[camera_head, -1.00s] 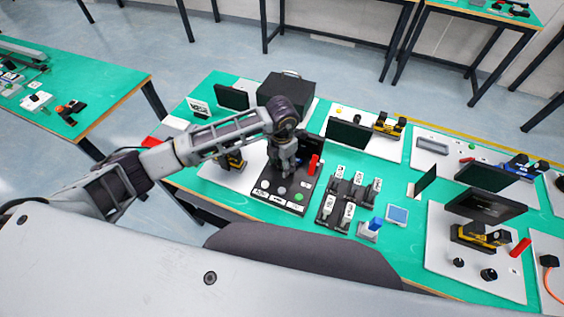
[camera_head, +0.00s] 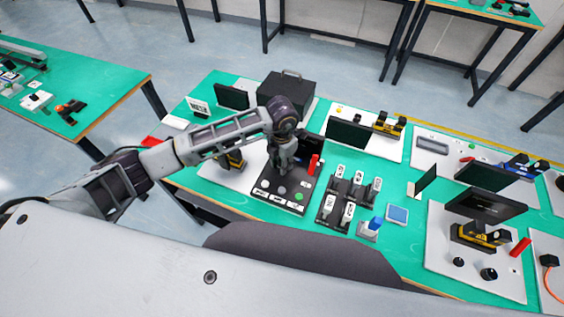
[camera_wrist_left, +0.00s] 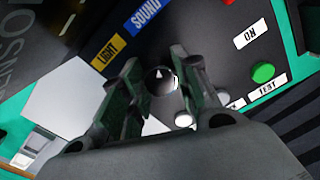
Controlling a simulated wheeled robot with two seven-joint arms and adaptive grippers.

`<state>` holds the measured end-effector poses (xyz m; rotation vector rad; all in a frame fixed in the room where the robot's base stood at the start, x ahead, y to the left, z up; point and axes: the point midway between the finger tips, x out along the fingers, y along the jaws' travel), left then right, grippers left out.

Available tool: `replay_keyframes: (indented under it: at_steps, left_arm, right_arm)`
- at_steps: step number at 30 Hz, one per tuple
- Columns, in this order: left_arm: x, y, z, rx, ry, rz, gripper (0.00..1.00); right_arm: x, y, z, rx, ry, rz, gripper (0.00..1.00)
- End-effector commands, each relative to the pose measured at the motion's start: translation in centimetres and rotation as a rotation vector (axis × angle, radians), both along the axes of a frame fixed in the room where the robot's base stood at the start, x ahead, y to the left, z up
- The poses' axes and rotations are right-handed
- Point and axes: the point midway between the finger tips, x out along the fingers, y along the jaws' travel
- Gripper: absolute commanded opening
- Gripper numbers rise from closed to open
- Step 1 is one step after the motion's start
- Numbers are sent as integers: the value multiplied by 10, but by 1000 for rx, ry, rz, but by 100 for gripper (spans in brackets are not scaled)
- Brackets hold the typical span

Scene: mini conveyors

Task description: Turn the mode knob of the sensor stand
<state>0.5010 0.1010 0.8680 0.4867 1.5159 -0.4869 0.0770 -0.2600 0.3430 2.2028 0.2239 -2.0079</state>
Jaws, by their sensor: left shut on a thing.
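The sensor stand has a black panel (camera_head: 293,208) on the green table, with a red upright part (camera_head: 314,163) and a green button (camera_head: 299,196). My left gripper (camera_head: 282,170) reaches down over the panel from above and hides the knob in the head view. In the left wrist view, the round dark mode knob (camera_wrist_left: 160,80) with a white pointer mark lies between the fingers of my left gripper (camera_wrist_left: 158,72), which is shut on it. The LIGHT label (camera_wrist_left: 108,54) and SOUND label (camera_wrist_left: 146,15) are printed beyond it. My right gripper is out of view.
A black case (camera_head: 287,92) stands behind the arm. White-labelled switches (camera_head: 348,195) and a blue-topped block (camera_head: 370,228) are right of the panel. Black screens (camera_head: 349,133) stand farther right. The green button also shows in the left wrist view (camera_wrist_left: 263,72).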

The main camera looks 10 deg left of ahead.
Motion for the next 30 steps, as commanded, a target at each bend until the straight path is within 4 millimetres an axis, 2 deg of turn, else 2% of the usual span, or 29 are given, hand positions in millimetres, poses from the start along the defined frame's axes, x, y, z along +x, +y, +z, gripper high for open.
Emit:
replay_keyframes:
  at_steps: [11,30]
  left_arm:
    - [1,1,0,0,-1,161,7]
    - [1,1,0,1,-1,648,7]
  right_arm:
    - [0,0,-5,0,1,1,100]
    - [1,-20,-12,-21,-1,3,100]
